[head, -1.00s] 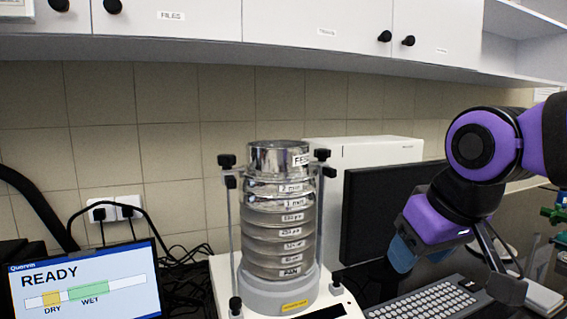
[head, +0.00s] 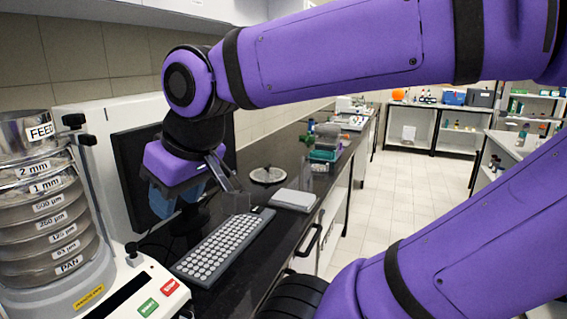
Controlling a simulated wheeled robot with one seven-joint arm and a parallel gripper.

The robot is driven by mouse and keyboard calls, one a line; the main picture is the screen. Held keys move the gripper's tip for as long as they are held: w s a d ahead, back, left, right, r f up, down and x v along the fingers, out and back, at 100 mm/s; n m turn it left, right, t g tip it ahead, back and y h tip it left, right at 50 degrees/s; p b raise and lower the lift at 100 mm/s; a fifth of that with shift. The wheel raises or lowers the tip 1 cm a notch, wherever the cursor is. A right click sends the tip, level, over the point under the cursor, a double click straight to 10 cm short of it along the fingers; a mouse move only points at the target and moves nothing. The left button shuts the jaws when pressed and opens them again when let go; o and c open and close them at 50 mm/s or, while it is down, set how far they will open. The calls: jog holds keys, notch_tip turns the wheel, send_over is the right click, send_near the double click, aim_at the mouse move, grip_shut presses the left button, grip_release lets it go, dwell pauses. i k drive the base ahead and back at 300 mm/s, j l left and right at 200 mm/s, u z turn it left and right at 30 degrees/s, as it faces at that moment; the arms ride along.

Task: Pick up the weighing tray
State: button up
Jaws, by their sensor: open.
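A round, shallow, shiny dish (head: 267,175), which looks like the weighing tray, lies on the black counter (head: 285,142) beyond the keyboard. A flat pale square item (head: 292,200) lies in front of it, to the right; I cannot tell exactly what it is. My gripper (head: 212,209) points down over the counter, left of the dish and apart from it. It is open, and I see nothing held in it. One grey finger shows clearly; the other is hard to make out.
The sieve shaker (head: 48,210) with its stacked sieves stands at the left. A dark monitor (head: 132,165) is behind my gripper, and a keyboard (head: 222,247) lies in front of it. A green device (head: 323,143) stands farther along the counter.

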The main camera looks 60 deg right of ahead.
aim_at(320, 166)
jog(key=k+j+z, duration=0.2)
jog(key=z, duration=0.9)
jog(key=i+z, duration=0.1)
jog(key=z, duration=0.85)
jog(key=i+j+z, duration=0.1)
jog(key=z, duration=0.35)
jog(key=i+l+z, duration=0.15)
jog(key=i+z, duration=0.15)
jog(key=i, duration=0.15)
jog(key=i+z, duration=0.25)
jog(key=i, duration=2.05)
jog(key=i+u, duration=0.35)
jog(key=i+l+u, duration=0.1)
jog(key=u, duration=0.25)
jog(key=i+l+u, duration=0.2)
jog(key=u, duration=0.15)
jog(key=i+u, duration=0.1)
jog(key=u, duration=0.85)
